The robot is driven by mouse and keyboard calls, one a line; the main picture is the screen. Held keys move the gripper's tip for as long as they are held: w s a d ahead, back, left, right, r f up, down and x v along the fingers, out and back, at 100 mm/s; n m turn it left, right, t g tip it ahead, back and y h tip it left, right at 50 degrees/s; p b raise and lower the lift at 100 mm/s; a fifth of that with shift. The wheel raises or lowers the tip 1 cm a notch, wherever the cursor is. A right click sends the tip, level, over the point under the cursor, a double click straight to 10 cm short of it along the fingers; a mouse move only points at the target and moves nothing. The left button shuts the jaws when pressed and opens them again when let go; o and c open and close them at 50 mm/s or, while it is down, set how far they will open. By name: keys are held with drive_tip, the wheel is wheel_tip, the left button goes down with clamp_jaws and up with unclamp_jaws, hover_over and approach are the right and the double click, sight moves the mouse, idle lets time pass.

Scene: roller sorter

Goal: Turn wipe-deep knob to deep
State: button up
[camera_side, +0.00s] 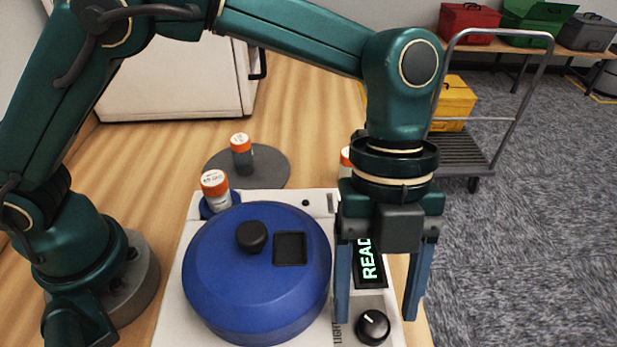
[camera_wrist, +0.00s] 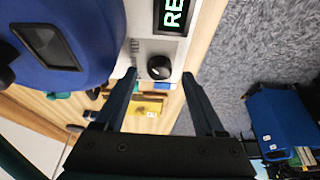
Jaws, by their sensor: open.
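The knob (camera_side: 372,327) is small, round and black, on the front right of the white machine. A white mark on it points up and to the left in the side view. Printed text beside its left edge is partly legible as "LIGHT"; I see no "deep" label. My gripper (camera_side: 377,316) points down over the knob, open, with one blue finger on each side. In the wrist view the knob (camera_wrist: 159,67) lies between the spread fingertips (camera_wrist: 158,76), with space on both sides. I cannot tell whether the tips are level with it.
A blue domed lid (camera_side: 215,285) with a black handle covers the machine's left part. A display (camera_side: 370,265) reading "READ", the rest hidden, stands behind the knob. Orange-capped bottles (camera_side: 216,190) stand behind the lid. The wooden table's right edge is close to the machine.

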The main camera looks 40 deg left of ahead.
drive_tip(key=shift+v, duration=1.75)
drive_tip(key=shift+w, duration=0.1)
drive_tip(key=w+a+r+n+t, duration=0.2)
drive_tip(key=a+r+n+t, duration=0.3)
drive_tip(key=a+r+n, duration=0.65)
drive_tip(key=s+a+f+n+t+y, duration=0.1)
drive_tip(key=s+a+f+n+t, duration=0.1)
drive_tip(key=a+n, duration=0.5)
drive_tip(key=s+a+f+n+t+y, duration=0.2)
drive_tip(key=s+a+f+n, duration=0.3)
drive_tip(key=a+f+n, duration=0.1)
drive_tip(key=shift+a+f+n, duration=0.25)
drive_tip(key=shift+a+n, duration=0.3)
drive_tip(key=shift+n, duration=0.8)
drive_tip(key=shift+s, duration=0.1)
